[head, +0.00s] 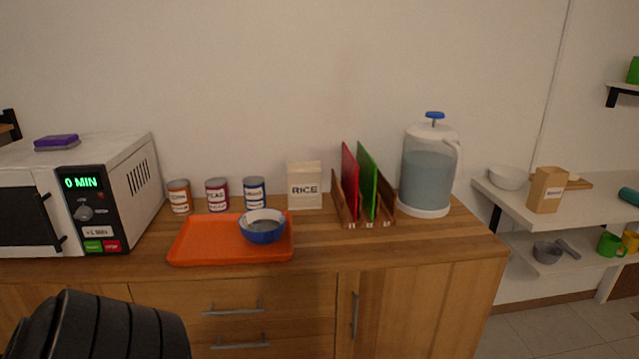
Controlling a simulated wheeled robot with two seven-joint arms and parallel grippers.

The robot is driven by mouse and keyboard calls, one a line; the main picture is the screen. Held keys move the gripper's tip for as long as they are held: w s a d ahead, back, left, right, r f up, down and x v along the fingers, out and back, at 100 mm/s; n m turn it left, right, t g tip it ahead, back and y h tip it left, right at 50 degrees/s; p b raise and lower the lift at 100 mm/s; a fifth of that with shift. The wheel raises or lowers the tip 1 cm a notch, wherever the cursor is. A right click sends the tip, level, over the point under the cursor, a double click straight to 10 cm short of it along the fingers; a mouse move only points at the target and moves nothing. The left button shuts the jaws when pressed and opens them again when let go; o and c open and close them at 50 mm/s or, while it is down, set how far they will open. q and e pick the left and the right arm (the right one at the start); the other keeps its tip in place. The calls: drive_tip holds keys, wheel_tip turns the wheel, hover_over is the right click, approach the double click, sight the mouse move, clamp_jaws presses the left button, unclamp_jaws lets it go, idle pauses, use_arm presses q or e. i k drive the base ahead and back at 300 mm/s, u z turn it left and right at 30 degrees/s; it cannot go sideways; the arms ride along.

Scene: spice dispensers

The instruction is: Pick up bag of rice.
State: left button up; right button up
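The bag of rice (304,188) is a cream-coloured upright bag with the word RICE on its front. It stands on the wooden counter (320,236) near the wall, right of the cans and left of the board rack. A dark ribbed part of my arm shows at the lower left, in front of the cabinet and well short of the bag. Neither of my grippers' fingers shows in the head view. Nothing touches the bag.
An orange tray (205,247) with a blue bowl (262,229) lies front-left of the bag. Several cans (217,195) and a microwave (75,195) stand left. A rack (350,219) with red and green boards and a water dispenser (427,175) stand right.

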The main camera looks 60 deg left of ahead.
sight(305, 178)
drive_tip(key=u, duration=0.65)
drive_tip(key=i, duration=0.75)
drive_tip(key=u, duration=0.85)
